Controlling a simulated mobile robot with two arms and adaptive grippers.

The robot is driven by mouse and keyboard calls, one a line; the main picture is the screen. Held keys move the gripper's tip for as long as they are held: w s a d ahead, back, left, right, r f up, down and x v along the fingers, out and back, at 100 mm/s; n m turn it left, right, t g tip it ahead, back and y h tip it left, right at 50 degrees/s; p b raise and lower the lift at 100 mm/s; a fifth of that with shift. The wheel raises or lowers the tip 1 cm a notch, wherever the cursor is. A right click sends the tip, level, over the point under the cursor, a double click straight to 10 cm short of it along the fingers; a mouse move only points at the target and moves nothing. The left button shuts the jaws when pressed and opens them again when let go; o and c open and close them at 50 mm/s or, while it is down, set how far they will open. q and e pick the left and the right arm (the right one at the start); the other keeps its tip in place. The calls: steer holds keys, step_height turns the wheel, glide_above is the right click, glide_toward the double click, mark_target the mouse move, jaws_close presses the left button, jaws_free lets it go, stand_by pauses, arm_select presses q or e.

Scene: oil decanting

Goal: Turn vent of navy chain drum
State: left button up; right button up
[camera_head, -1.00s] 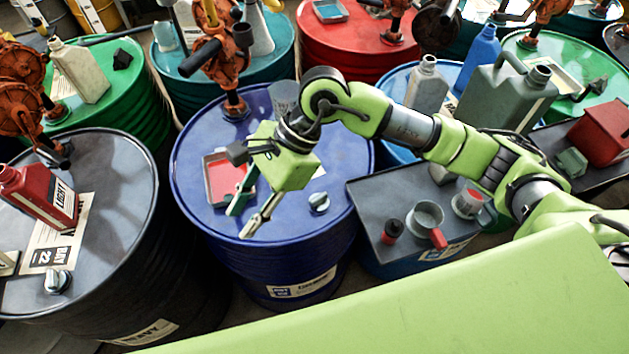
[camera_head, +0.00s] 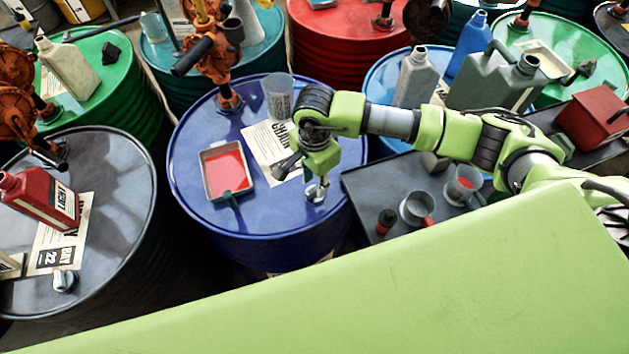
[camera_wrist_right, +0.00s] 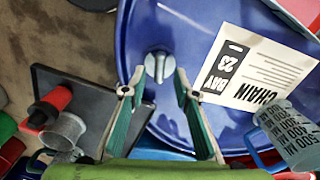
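The navy drum (camera_head: 262,219) stands upright in the middle of the head view. Its vent, a small silver winged knob (camera_head: 316,193), sits on the lid near the front right rim. My right gripper (camera_head: 317,186) points down over the vent. In the right wrist view, its fingers (camera_wrist_right: 158,82) are open, one on each side of the vent (camera_wrist_right: 158,66), with gaps on both sides. The vent's wing runs roughly along the fingers in that view. I cannot tell how far the tips are above the lid. My left gripper is not in view.
On the navy lid are a tray with red content (camera_head: 225,170), a "CHAIN" paper (camera_wrist_right: 262,68) and a clear measuring cup (camera_head: 278,97). An orange pump (camera_head: 205,50) rises behind. A dark tray (camera_head: 365,190) with cups stands right.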

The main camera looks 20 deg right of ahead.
mark_target(314, 189)
steer(key=shift+f+p, duration=0.35)
steer(key=shift+f, duration=1.2)
steer(key=shift+c, duration=0.4)
jaws_close()
